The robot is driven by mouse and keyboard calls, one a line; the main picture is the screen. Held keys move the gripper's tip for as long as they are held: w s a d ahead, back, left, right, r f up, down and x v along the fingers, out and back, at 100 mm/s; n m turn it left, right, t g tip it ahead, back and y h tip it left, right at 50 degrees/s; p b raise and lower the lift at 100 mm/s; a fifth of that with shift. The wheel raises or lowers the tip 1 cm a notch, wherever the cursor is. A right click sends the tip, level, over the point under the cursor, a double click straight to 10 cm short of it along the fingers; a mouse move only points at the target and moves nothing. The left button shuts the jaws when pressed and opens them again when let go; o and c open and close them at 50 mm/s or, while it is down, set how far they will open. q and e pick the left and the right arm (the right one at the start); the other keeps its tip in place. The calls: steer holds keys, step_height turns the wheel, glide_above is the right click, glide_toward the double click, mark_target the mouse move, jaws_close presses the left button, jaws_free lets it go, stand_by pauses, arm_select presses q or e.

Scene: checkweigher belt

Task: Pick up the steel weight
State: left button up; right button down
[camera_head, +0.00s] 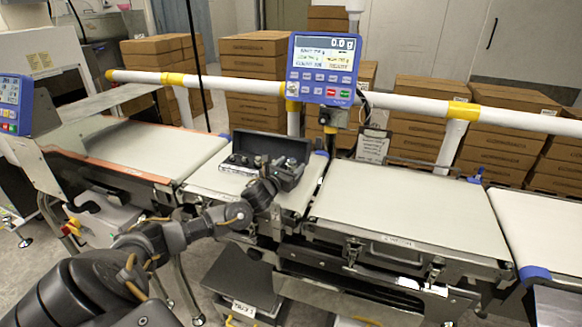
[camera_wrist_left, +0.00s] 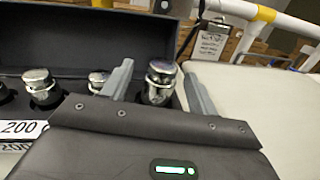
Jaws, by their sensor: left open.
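An open dark weight case (camera_head: 255,140) with a raised lid stands on the short middle belt in the head view. In the left wrist view its lid (camera_wrist_left: 85,35) rises behind a row of shiny steel weights. One steel weight (camera_wrist_left: 161,82) with a knobbed top stands upright between the two grey fingers of my left gripper (camera_wrist_left: 157,78). The fingers are open, one on each side, with a gap visible to the right; contact cannot be told. In the head view my left gripper (camera_head: 287,173) is at the right end of the case and hides that weight. My right gripper is in neither view.
Other steel weights (camera_wrist_left: 41,88) stand left of the fingers, near a "200" label (camera_wrist_left: 20,130). A blue display (camera_head: 324,69) reading 0.0 g stands behind the case. A white rail (camera_head: 235,84) runs behind the belts. The right belt (camera_head: 405,212) is clear.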

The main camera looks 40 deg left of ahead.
arm_select(q)
steer(key=shift+w+a, duration=0.1)
steer(key=shift+w, duration=0.55)
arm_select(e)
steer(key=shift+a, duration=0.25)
arm_select(q)
steer(key=c, duration=0.4)
jaws_close()
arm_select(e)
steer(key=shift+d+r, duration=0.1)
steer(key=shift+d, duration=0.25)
arm_select(q)
steer(key=shift+r, duration=0.15)
